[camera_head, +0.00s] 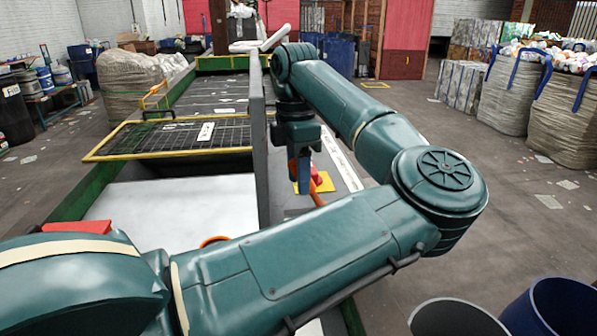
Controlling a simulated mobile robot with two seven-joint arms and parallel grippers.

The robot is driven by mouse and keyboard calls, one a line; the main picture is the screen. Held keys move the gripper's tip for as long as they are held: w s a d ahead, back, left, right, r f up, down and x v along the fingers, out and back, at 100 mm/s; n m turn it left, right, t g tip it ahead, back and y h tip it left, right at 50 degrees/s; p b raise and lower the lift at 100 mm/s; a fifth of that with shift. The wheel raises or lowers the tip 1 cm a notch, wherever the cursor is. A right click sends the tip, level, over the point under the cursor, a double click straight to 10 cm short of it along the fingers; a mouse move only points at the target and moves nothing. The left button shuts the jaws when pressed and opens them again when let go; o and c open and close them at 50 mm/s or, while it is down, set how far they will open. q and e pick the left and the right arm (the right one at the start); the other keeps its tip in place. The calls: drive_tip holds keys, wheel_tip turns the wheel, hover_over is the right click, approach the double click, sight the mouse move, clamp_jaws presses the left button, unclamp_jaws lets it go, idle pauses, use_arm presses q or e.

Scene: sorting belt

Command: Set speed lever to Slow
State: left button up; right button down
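My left arm reaches in from the lower left and bends back over the belt's side. My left gripper (303,172) points down at the narrow control panel beside the belt wall. Its fingers are seen edge-on, so I cannot tell whether they are open or shut. An orange bar (318,196), possibly the speed lever, shows close beside the fingers. A red part (315,174) on a yellow plate (327,183) sits just behind it. I cannot tell whether the gripper touches the bar. The lever's setting is not readable. My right gripper is not in view.
A dark wall (258,140) separates the panel from the white belt (150,215). A yellow-edged mesh guard (170,138) spans the belt. A white labelled strip (340,163) runs along the panel's right. Blue (560,308) and grey bins stand at lower right; the floor between is open.

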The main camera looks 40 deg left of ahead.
use_arm(q)
clamp_jaws()
idle(0.4)
